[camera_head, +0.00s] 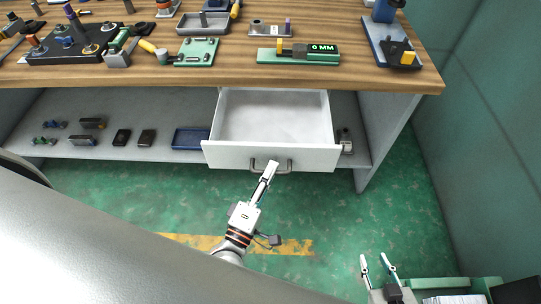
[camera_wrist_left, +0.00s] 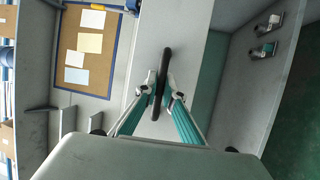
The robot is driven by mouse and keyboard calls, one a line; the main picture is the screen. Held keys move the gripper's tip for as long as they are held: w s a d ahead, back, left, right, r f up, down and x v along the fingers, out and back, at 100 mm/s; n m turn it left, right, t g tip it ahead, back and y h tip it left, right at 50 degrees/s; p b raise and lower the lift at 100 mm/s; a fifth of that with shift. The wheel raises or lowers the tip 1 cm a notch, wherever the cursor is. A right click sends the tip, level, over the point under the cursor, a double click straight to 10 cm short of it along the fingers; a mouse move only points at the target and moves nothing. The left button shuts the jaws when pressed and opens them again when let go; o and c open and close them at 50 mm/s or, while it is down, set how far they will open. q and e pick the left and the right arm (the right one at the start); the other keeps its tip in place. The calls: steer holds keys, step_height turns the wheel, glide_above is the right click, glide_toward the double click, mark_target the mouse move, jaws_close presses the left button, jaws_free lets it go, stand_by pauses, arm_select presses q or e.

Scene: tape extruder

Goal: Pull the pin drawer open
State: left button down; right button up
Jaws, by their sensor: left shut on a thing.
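The white drawer (camera_head: 222,158) under the wooden workbench is pulled out, and its interior shows as an empty pale tray. A dark handle (camera_head: 285,166) is on its front panel. My left gripper (camera_head: 269,170) is at the handle. In the left wrist view the two fingers of my left gripper (camera_wrist_left: 161,90) are closed around the dark handle bar (camera_wrist_left: 165,62), with the drawer's front behind it. My right gripper (camera_head: 378,262) is at the lower right, its fingers apart and empty, well away from the drawer.
The workbench top (camera_head: 380,80) carries several tools and fixtures, including a green gauge (camera_head: 298,57) reading 0 MM. A shelf below holds several small parts and a blue tray (camera_head: 190,139). Green floor lies open before the drawer. A green wall stands at right.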

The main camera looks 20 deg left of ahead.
arm_select(q)
steer(key=shift+s+d, duration=0.15)
steer(key=shift+s, duration=0.2)
arm_select(e)
steer(key=shift+w, duration=0.1)
steer(key=shift+w+d+r, duration=0.1)
steer(key=shift+w, duration=0.05)
arm_select(q)
steer(key=c, duration=2.2)
jaws_free()
arm_select(e)
steer(key=shift+w+r, duration=0.1)
steer(key=shift+w, duration=0.05)
arm_select(q)
steer(key=shift+o, duration=0.2)
arm_select(e)
steer(key=shift+d, duration=0.1)
arm_select(q)
steer(key=v, duration=1.2)
